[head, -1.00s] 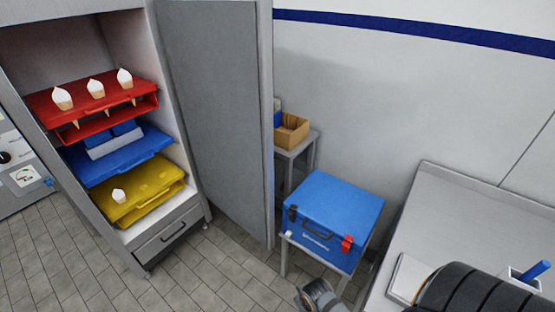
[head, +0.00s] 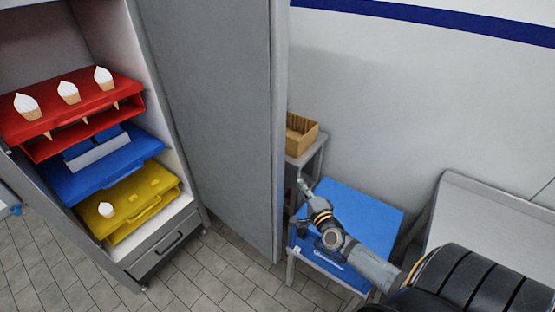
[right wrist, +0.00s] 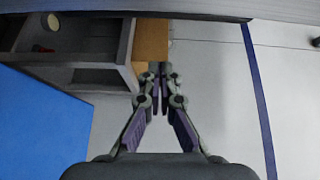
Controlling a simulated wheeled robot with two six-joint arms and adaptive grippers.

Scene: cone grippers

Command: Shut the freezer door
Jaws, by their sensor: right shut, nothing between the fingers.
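The freezer door (head: 215,110) is a tall grey panel standing wide open at the right side of the freezer (head: 160,235). Inside the freezer are a red tray (head: 75,115) with white-topped cones, a blue tray (head: 105,175) and a yellow tray (head: 150,200) with one cone. My right gripper (head: 301,181) is shut and empty, just right of the door's free edge in the picture and above the blue box. In the right wrist view its fingertips (right wrist: 158,68) meet in front of the cardboard box. Whether it touches the door cannot be told. My left gripper is not in view.
A blue cool box (head: 365,210) stands on a small stand below my right arm. A cardboard box (head: 302,135) sits on a grey side table (head: 310,160) behind the door's edge. A grey counter (head: 480,200) is at the right. Tiled floor is open before the freezer.

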